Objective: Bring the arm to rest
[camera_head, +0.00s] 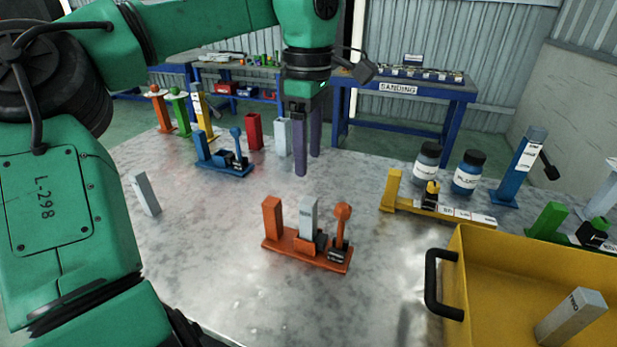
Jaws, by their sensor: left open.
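My left arm (75,190) is green and comes in from the left, reaching across the top of the camera_head view. My left gripper (308,165) hangs down with two dark purple fingers apart and nothing between them. It is above the metal table (210,255), behind the orange fixture (305,250) in the picture. A grey block (308,215) stands upright on the orange fixture, apart from the fingers. My right gripper is not in view.
A blue fixture (222,160), a red block (254,131) and a grey block (145,193) stand on the table. A yellow fixture (392,190), two jars (467,172) and a yellow bin (480,240) are at right. The table's left front is clear.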

